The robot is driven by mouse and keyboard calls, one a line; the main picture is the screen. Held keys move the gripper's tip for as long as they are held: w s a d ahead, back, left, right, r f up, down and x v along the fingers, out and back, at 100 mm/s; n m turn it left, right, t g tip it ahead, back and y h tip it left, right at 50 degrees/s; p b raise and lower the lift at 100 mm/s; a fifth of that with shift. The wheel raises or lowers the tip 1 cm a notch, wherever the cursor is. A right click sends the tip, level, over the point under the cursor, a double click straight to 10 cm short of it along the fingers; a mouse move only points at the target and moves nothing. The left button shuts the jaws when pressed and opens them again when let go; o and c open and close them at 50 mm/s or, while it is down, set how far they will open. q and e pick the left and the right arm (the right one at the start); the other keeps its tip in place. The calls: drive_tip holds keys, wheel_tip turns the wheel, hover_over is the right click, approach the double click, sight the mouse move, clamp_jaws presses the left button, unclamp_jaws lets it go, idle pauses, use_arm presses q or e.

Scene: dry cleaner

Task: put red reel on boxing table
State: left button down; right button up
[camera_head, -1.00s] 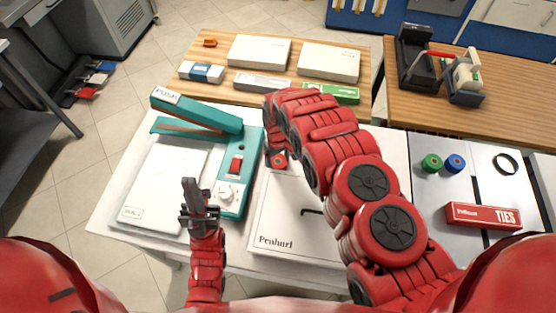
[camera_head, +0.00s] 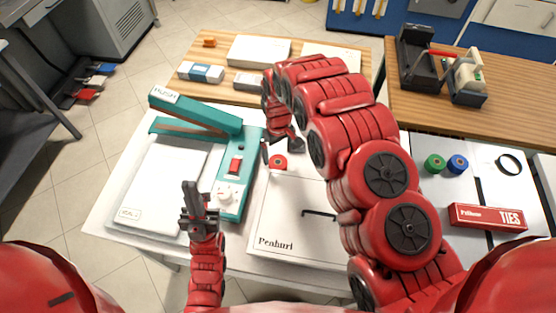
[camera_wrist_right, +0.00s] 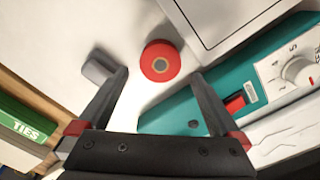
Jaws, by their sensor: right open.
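Which table is the boxing table cannot be told from the frames.
A wooden table (camera_head: 215,58) with several boxes stands behind. To the right are a green reel (camera_head: 435,163), a blue reel (camera_head: 457,164), a black ring (camera_head: 508,164) and a red TIES box (camera_head: 486,217). A tape dispenser (camera_head: 467,80) stands on the right wooden table.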

sight(278, 162)
wheel_tip(278, 162, up, 6)
drive_tip(key=p, duration=0.4)
drive_tip(key=shift+r, duration=0.15)
drive_tip(key=shift+s, duration=0.1)
